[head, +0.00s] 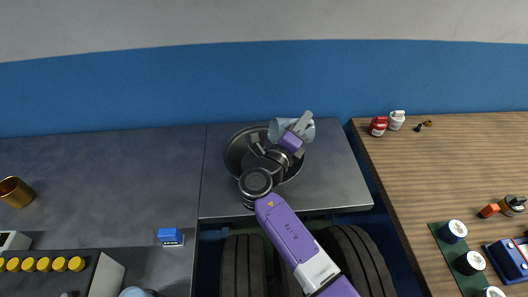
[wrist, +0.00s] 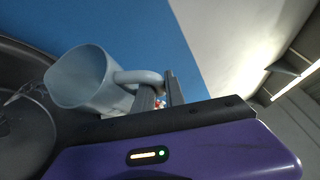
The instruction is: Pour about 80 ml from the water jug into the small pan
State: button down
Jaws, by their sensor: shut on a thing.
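The water jug (head: 277,130) is pale blue and sits over the far side of the small pan (head: 232,155). In the wrist view the jug (wrist: 82,80) is tipped on its side, its open mouth facing left toward the dark pan (wrist: 25,52). My gripper (head: 300,130) is shut on the jug's handle, which shows between the fingers in the wrist view (wrist: 150,88). Thin clear streaks show over the pan left of the mouth; I cannot tell for sure if they are water. The water level is hidden. My arm covers part of the pan.
The pan stands on a grey metal counter (head: 335,185). A blue box (head: 171,236) and a brass cup (head: 15,191) are to the left. A wooden table (head: 460,155) at right holds red and white containers (head: 378,126) and several jars. The counter left of the pan is mostly clear.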

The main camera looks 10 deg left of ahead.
aim_at(313, 122)
jog(key=shift+w+d+r+m+g+p, duration=0.25)
jog(key=shift+d+r+p, duration=0.15)
jog(key=shift+d, duration=0.1)
jog(key=shift+w+d+r+m+g+p, duration=0.15)
jog(key=shift+d+r+m+p, duration=0.15)
jog(key=shift+d+p, duration=0.15)
jog(key=p, duration=0.2)
jog(key=shift+w+d+m+g+p, duration=0.2)
jog(key=shift+m+g+p, duration=0.1)
jog(key=shift+g, duration=0.1)
jog(key=shift+d+y+p, duration=0.2)
jog(key=shift+y+p, duration=0.1)
jog(key=shift+p, duration=0.1)
jog(key=shift+w+d+f+m+b, duration=0.1)
jog(key=shift+d+f+m+b, duration=0.05)
jog(key=shift+f+m+b, duration=0.15)
jog(key=shift+w+d+f+m+g+y, duration=0.1)
jog(key=shift+w+d+m+g+y, duration=0.15)
jog(key=shift+d+m+g+y, duration=0.45)
jog(key=shift+a+g+h, duration=0.1)
jog(key=shift+g+h, duration=0.2)
